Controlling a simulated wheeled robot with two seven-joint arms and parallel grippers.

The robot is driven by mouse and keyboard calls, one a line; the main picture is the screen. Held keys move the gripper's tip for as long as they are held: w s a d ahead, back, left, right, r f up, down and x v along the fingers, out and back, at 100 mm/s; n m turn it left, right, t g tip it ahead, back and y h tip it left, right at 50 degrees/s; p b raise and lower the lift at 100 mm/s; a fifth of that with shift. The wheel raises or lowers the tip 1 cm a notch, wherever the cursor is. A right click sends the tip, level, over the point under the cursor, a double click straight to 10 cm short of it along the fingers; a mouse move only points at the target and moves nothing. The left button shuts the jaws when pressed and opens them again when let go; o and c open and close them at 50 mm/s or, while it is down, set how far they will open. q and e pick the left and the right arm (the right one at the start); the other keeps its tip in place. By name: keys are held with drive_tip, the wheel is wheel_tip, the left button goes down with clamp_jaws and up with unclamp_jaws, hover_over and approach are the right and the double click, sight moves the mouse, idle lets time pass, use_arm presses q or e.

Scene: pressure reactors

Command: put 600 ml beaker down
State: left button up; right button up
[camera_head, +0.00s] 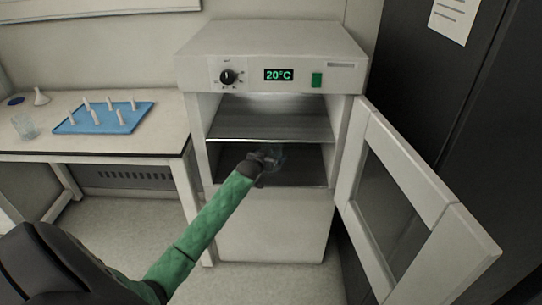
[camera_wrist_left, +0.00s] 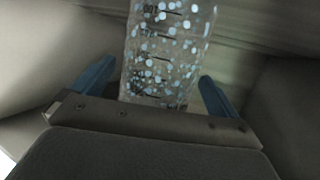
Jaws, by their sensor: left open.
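The 600 ml beaker (camera_wrist_left: 165,50) is clear glass with dark graduation marks and many pale speckles. It fills the middle of the left wrist view. In the head view the beaker (camera_head: 280,154) shows only faintly, in the lower part of the open oven (camera_head: 270,45). My left gripper (camera_head: 266,160) reaches into that lower compartment. Its blue fingers (camera_wrist_left: 155,82) are open, one on each side of the beaker, with gaps visible. The beaker's base and its contact with the oven floor are hidden. My right gripper is not in view.
The oven door (camera_head: 440,215) stands open to the right. A metal shelf (camera_head: 270,128) lies above my gripper. The table (camera_head: 120,145) at left holds a blue rack (camera_head: 90,126) with several white pieces, a glass beaker (camera_head: 24,127) and a funnel (camera_head: 41,97).

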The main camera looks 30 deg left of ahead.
use_arm(q)
drive_tip(key=shift+v, duration=5.05)
drive_tip(key=s+d+f+m+g+h, duration=0.1)
drive_tip(key=s+d+f+g, duration=0.1)
drive_tip(key=s+d+f, duration=0.45)
drive_tip(key=s+d+f+m+g+h, duration=0.15)
drive_tip(key=s+d+f, duration=0.25)
drive_tip(key=s+d, duration=0.45)
drive_tip(key=s+d+f+g+h, duration=0.15)
drive_tip(key=s+d+f, duration=0.35)
drive_tip(key=d, duration=0.5)
drive_tip(key=s+d+m+g+h, duration=0.1)
drive_tip(key=s+d+g, duration=0.4)
drive_tip(key=s+d, duration=1.3)
drive_tip(key=s+m, duration=0.1)
drive_tip(key=s, duration=0.2)
drive_tip(key=shift+d+r+g+h+b, duration=0.15)
drive_tip(key=shift+g+h+b, duration=0.15)
drive_tip(key=shift+h+b, duration=0.1)
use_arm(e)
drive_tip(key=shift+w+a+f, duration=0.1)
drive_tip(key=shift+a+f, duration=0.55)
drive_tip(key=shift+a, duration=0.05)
use_arm(q)
drive_tip(key=shift+s, duration=0.25)
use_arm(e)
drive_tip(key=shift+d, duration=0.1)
